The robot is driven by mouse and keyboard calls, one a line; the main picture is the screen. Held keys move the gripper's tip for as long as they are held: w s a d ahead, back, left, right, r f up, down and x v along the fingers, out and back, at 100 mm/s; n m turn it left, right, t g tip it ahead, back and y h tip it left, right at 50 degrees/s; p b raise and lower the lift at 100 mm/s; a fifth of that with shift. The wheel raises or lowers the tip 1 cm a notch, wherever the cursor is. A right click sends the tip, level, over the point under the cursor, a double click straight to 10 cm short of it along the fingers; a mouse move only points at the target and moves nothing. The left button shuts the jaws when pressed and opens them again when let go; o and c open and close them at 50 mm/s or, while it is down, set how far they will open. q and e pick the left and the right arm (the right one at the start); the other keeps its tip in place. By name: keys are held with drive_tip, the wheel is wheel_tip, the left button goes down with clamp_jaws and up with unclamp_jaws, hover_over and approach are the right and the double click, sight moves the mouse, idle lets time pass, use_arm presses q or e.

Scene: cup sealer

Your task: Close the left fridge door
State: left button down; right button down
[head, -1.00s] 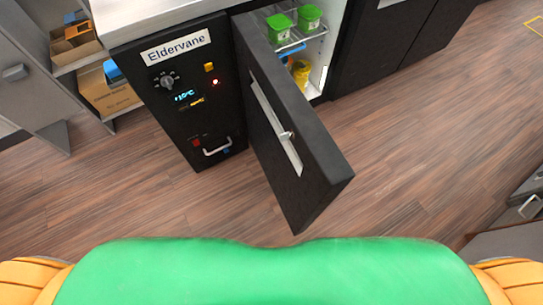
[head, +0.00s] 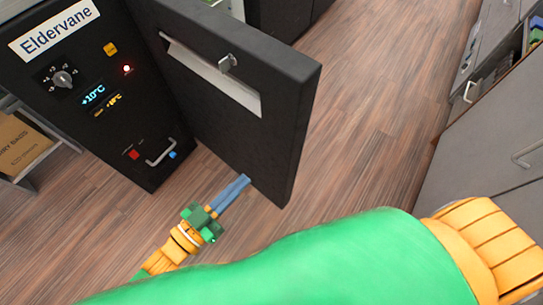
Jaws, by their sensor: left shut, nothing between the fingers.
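The left fridge door (head: 220,110) is black and stands open, swung out from the Eldervane fridge. It has a pale recessed handle strip with a small metal latch. My left gripper (head: 241,181) is in front of the door's lower part, close to its bottom edge. Its blue fingers are shut with nothing between them. I cannot tell whether the fingertips touch the door. My right gripper is not in view.
The fridge's control panel (head: 94,95) with a dial, display and low handle is at the left. A cardboard box (head: 20,145) sits on a shelf at the far left. Grey drawers (head: 490,150) stand at the right. Open wooden floor lies between.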

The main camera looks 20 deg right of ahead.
sight(281, 141)
use_arm(q)
drive_tip(key=b+x, duration=0.1)
drive_tip(key=x, duration=1)
drive_tip(key=shift+w+d, duration=0.15)
drive_tip(key=shift+w, duration=0.05)
